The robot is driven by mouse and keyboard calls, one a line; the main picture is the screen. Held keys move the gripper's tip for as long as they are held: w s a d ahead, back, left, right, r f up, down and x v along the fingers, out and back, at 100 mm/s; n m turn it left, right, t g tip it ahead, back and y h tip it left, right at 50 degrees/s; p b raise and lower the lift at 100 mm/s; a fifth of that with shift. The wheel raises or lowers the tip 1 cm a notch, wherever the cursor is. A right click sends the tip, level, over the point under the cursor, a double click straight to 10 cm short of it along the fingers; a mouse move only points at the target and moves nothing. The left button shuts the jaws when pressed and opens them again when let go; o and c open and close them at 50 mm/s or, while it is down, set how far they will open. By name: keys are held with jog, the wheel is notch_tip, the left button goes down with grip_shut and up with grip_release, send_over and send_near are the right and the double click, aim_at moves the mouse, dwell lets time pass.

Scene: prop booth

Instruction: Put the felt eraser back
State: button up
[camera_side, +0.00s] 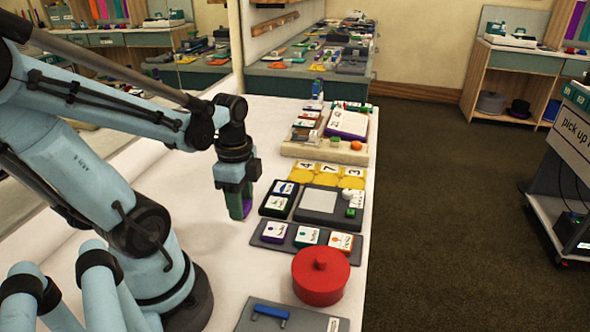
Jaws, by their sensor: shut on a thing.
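My gripper (237,206) points down over the white table, left of the card trays. No empty place marked for an eraser can be made out.
A black card tray (267,209) and a grey board (318,219) stand right of my gripper. A card rack (264,243) and a red lidded pot (320,277) are nearer. Yellow number discs (326,180) and a wooden tray (300,152) lie behind. White table (205,248) nearby is bare.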

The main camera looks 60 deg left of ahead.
jog(key=shift+a+f, duration=0.35)
jog(key=shift+a, duration=0.25)
jog(key=shift+a+f, duration=0.35)
jog(key=shift+a, duration=0.2)
jog(key=shift+f, duration=2)
jog(key=shift+f, duration=0.15)
jog(key=o, duration=1)
jog(key=shift+r, duration=6.1)
jog(key=w+d+n+t, duration=0.2)
jog(key=w+d+n, duration=0.1)
jog(key=d, duration=0.1)
jog(key=w+d+n+t, duration=0.2)
jog(key=w+d+n, duration=0.1)
jog(key=d, duration=0.1)
jog(key=w+d+n+t, duration=0.3)
jog(key=w+d, duration=0.1)
jog(key=shift+d+r, duration=0.2)
jog(key=shift+d, duration=0.15)
